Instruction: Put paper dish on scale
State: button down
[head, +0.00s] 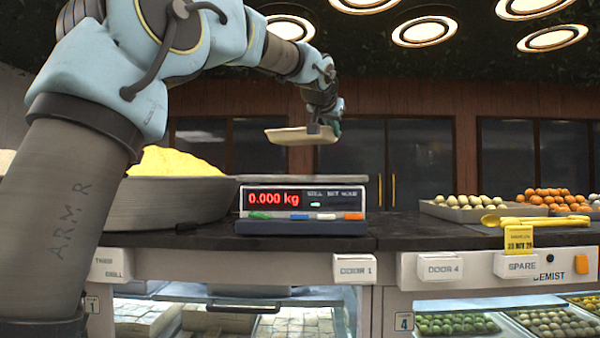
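A shallow beige paper dish (290,136) hangs in the air above the scale (302,225). My gripper (317,128) is shut on the dish's right-hand part, and the dish is close to level. The scale stands on the dark counter with a flat grey plate (345,178) on top. Its red display reads 0.000 kg, and a small green light shows beside it. A clear gap lies between the dish and the plate. The far side of the plate and the far fingertip are hidden.
A wide grey pan (165,204) heaped with yellow sweets stands left of the scale. Trays of pale and orange balls (470,213) and yellow tongs (535,221) lie to the right. The counter (425,235) just right of the scale is bare. Glass display cases are below.

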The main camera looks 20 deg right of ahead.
notch_tip(320, 180, down, 9)
jog(key=shift+r, duration=0.1)
dwell(0.3)
jog(key=shift+f+b, duration=0.75)
jog(key=shift+b, duration=0.1)
jog(key=c, duration=1.5)
grip_release()
jog(key=shift+f, duration=0.15)
jog(key=shift+c, duration=0.2)
jog(key=o, duration=0.5)
jog(key=shift+c, duration=0.2)
notch_tip(320, 180, up, 2)
jog(key=shift+s+r+p, duration=0.1)
jog(key=shift+s+p, duration=0.05)
jog(key=shift+p, duration=0.7)
jog(key=b+v, duration=0.2)
jog(key=v, duration=0.9)
jog(key=shift+s+a+b, duration=0.25)
jog(key=shift+a+b, duration=0.05)
